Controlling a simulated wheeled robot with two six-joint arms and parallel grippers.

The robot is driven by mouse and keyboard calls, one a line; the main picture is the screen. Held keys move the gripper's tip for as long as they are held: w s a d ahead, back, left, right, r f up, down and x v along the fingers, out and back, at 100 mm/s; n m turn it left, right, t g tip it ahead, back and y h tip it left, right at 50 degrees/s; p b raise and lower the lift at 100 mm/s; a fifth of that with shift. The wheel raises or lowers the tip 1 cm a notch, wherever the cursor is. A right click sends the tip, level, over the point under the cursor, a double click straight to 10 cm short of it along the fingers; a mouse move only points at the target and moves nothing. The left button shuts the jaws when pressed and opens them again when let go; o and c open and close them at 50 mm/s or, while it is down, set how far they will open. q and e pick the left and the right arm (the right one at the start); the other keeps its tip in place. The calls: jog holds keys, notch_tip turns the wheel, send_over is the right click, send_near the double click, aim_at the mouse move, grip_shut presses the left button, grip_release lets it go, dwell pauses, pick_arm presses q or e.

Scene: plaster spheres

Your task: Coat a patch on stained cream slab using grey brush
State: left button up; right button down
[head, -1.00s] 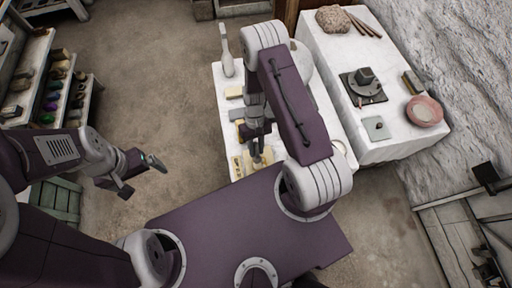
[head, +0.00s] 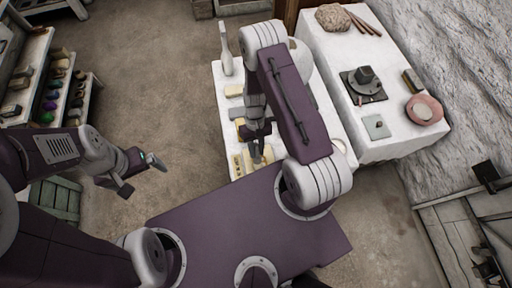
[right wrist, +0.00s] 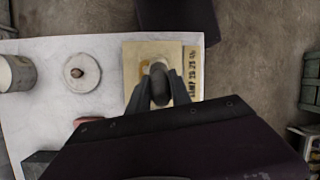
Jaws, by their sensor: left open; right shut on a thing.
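The stained cream slab (right wrist: 188,60) lies flat near the table's edge, with dark stamped lettering along its right side and a yellow-brown mark to the left of the brush in the right wrist view. In the head view the slab (head: 237,166) is partly hidden by my right arm. My right gripper (right wrist: 160,92) is shut on the grey brush (right wrist: 159,80) and holds it over the middle of the slab. The bristles are hidden, so contact cannot be told. My left gripper (head: 142,176) is open and empty over the floor, left of the table.
The white-topped table (right wrist: 45,143) also holds a grey can (right wrist: 15,73) and a round pale dish (right wrist: 82,72). A white bottle (head: 226,52) and a cream block (head: 234,90) stand farther back. A second table (head: 389,88) stands right; shelves (head: 30,88) stand left.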

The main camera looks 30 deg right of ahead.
jog(key=shift+s, duration=0.4)
jog(key=shift+f, duration=0.1)
jog(key=shift+w+d+b, duration=0.15)
jog(key=shift+w+b, duration=0.05)
jog(key=shift+w, duration=0.55)
jog(key=shift+w+d+b, duration=0.15)
jog(key=shift+w, duration=0.6)
jog(key=shift+s+a+p, duration=0.2)
jog(key=shift+s+p, duration=0.2)
jog(key=shift+s, duration=0.3)
jog(key=shift+s+a, duration=0.2)
jog(key=shift+s, duration=0.6)
jog(key=shift+w+d, duration=0.2)
jog(key=shift+w, duration=0.6)
jog(key=shift+w+d, duration=0.2)
jog(key=shift+w, duration=0.55)
jog(key=shift+s, duration=0.1)
